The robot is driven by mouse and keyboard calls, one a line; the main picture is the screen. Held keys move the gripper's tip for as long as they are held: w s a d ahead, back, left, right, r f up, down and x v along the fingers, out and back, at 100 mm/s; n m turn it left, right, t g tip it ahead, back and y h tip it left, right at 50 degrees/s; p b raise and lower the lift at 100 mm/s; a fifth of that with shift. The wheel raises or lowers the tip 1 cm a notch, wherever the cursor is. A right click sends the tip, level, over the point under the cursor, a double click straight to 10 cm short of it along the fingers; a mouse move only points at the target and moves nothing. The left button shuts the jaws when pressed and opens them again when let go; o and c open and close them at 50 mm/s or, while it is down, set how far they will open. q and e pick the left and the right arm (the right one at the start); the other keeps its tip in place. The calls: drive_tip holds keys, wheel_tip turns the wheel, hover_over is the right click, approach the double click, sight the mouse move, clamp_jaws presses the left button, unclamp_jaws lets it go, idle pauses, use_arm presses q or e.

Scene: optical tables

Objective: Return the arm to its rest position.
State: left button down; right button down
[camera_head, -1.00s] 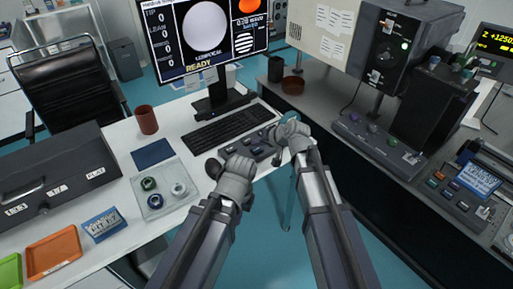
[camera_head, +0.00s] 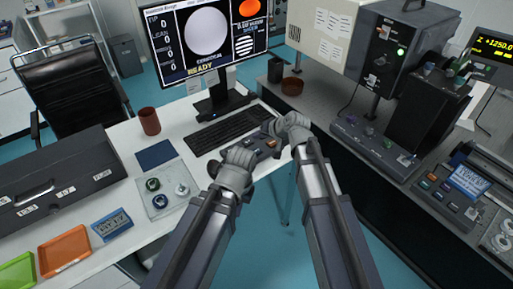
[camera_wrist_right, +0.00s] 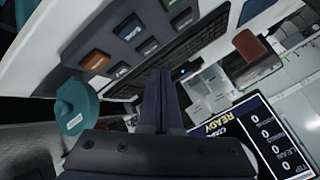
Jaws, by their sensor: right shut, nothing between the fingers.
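My right gripper (camera_head: 285,122) is at the end of the right arm, over the right front edge of the white desk. In the right wrist view its two dark fingers (camera_wrist_right: 160,98) lie together with nothing between them. My left gripper (camera_head: 238,160) is over the desk's front edge, to the left of the right one. Its fingertips are hidden behind its own wrist, so I cannot tell whether it is open. Both forearms reach forward from the bottom of the head view.
Close ahead of the grippers are a button panel (camera_head: 265,147) and a keyboard (camera_head: 225,130). A monitor (camera_head: 170,45) stands behind. A teal object (camera_wrist_right: 75,105) shows beside the panel in the right wrist view. A dark bench with instruments (camera_head: 375,150) borders the right side.

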drive_tip(key=shift+f, duration=0.1)
idle(0.6)
drive_tip(key=s+d+n+g+h+p, duration=0.2)
drive_tip(key=s+g+h+p, duration=0.1)
drive_tip(key=s, duration=1)
drive_tip(key=s+d+n+g+h+p, duration=0.2)
drive_tip(key=s+d+g+h+p, duration=0.1)
drive_tip(key=s, duration=0.9)
drive_tip(key=shift+s+d+f+g+h, duration=0.25)
drive_tip(key=shift+s+g+h, duration=0.15)
drive_tip(key=shift+g+h, duration=0.3)
